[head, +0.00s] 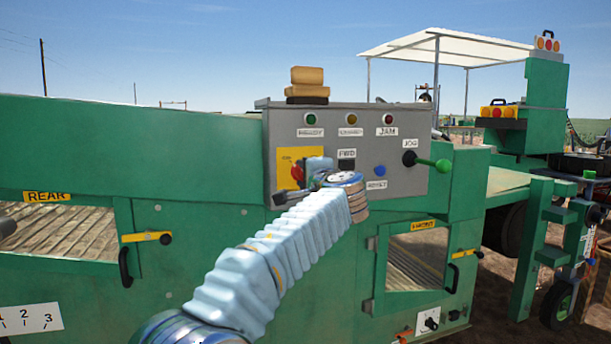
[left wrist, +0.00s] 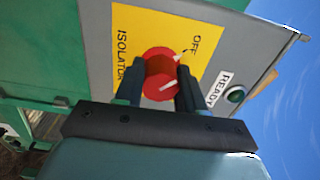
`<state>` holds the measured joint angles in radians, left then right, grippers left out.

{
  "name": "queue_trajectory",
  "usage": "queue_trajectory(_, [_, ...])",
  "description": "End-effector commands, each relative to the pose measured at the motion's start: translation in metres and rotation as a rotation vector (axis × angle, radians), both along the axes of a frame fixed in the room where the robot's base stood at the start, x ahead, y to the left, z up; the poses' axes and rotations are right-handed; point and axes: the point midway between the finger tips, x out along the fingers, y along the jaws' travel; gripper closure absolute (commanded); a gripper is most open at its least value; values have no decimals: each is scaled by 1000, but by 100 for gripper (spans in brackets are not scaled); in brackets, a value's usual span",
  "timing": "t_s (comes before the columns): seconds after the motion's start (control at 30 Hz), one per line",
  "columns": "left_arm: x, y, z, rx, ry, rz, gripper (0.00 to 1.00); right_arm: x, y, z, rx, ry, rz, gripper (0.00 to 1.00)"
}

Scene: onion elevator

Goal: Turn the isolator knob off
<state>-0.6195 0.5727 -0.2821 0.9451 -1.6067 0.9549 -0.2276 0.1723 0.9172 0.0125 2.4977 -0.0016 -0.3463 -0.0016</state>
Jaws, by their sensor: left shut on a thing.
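The red isolator knob (left wrist: 160,70) sits on a yellow plate (left wrist: 128,30) lettered ISOLATOR and OFF. In the head view the knob (head: 297,171) shows only in part, behind my left gripper (head: 308,172). In the left wrist view my left gripper (left wrist: 158,88) has one dark finger on each side of the knob and is shut on it. A white mark shows on the knob's face, and another pale mark lies toward the word OFF. I cannot tell the exact setting. My right gripper is out of view.
The grey control panel (head: 340,122) carries READY and JAM lamps, a FWD switch, a blue button (head: 379,171) and a green-tipped JOG lever (head: 433,162) to the right. Tan blocks (head: 307,82) lie on its top. The green machine body (head: 190,150) stands around and below it.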

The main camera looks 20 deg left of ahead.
Motion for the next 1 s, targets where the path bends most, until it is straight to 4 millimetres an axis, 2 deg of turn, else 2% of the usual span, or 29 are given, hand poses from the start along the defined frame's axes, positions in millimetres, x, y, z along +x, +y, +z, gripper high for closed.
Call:
queue_trajectory(0.03, [0,0,-2,-3,3,2,58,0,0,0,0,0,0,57])
queue_trajectory(0.17, [0,0,-1,-3,2,1,38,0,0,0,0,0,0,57])
queue_trajectory(0.2, [0,0,-1,-1,2,1,36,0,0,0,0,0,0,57])
queue_trajectory(0.57, [-6,-5,-1,-1,0,-3,36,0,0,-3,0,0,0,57])
queue_trajectory(0.67, [-20,-15,-2,-1,0,-4,36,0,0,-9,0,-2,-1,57])
queue_trajectory(1.0, [-88,-60,-2,-2,1,-4,36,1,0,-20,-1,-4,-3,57])
